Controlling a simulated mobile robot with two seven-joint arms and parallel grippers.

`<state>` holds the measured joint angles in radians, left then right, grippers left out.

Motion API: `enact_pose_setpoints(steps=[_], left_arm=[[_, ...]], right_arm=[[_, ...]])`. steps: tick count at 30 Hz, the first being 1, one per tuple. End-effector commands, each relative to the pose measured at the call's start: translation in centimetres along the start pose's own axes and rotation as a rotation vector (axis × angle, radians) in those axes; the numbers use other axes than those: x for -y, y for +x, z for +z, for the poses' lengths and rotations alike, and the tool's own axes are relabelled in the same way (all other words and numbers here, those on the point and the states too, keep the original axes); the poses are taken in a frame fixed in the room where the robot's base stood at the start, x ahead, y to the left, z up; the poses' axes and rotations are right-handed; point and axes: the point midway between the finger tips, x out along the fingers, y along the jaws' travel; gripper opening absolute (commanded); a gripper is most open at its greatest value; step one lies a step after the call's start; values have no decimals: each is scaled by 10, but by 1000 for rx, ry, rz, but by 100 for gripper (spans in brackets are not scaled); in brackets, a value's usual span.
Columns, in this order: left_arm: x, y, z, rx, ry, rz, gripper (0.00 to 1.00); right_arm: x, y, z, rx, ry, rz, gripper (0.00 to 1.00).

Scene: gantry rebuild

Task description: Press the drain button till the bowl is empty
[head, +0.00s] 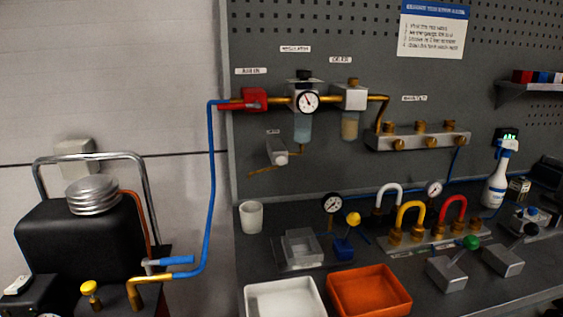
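On the grey pegboard, a regulator unit with a round gauge (307,101) has a translucent pale-blue bowl (302,129) hanging under it. The liquid level in that bowl is too small and blurred to tell. I cannot make out a separate drain button at the bowl's bottom. Just below and left of the bowl, a small grey block with a whitish round end (281,158) sticks out from the board; its label is too small to read. To the right, the oiler (350,97) has an amber bowl (349,126). Neither of my grippers is in view.
A red valve block (254,99) joins a blue hose (210,170) at the left. Below stand a white cup (251,217), gauge (331,203), clear box (302,247), white tray (262,288) and orange tray (398,308). A black tank (70,245) stands at left.

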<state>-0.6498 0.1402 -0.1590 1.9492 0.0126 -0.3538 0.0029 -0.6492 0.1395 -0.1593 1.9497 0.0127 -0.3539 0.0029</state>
Motion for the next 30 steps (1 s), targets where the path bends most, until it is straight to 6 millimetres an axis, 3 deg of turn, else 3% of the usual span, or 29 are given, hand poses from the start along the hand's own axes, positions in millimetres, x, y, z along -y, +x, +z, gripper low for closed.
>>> enact_pose_setpoints(steps=[1, 3, 30], left_arm=[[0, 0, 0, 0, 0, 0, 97], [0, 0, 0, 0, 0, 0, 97], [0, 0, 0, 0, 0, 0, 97]], right_arm=[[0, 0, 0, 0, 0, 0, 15], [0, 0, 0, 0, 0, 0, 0], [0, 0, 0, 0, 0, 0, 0]])
